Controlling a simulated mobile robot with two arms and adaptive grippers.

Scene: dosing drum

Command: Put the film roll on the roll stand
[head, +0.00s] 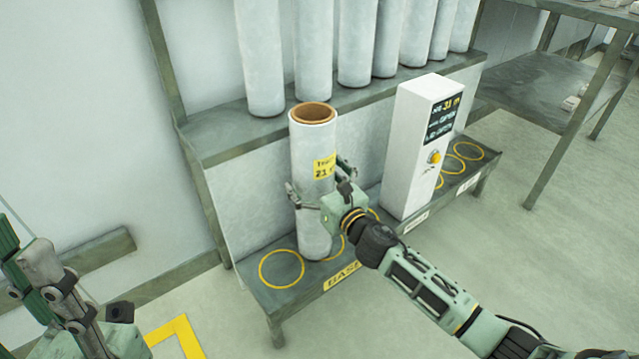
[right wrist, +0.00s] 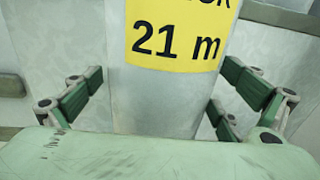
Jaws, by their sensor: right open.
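A tall white film roll (head: 312,215) with a brown core and a yellow label stands upright on the low grey-green stand (head: 273,300), by the yellow rings. My right gripper (head: 318,180) is around the roll at mid-height, its fingers on both sides. In the right wrist view the roll (right wrist: 160,100) fills the middle, its label reads 21 m, and the open fingers (right wrist: 165,95) stand apart from it on each side. My left gripper (head: 40,275) is at the lower left, away from the roll; its fingertips are not clear.
A white box (head: 412,150) with a display and yellow button stands right of the roll. Several white rolls (head: 358,40) stand on the shelf (head: 225,137) behind. An empty yellow ring (head: 282,268) lies left of the roll. A table (head: 535,88) stands at the right; the floor in front is clear.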

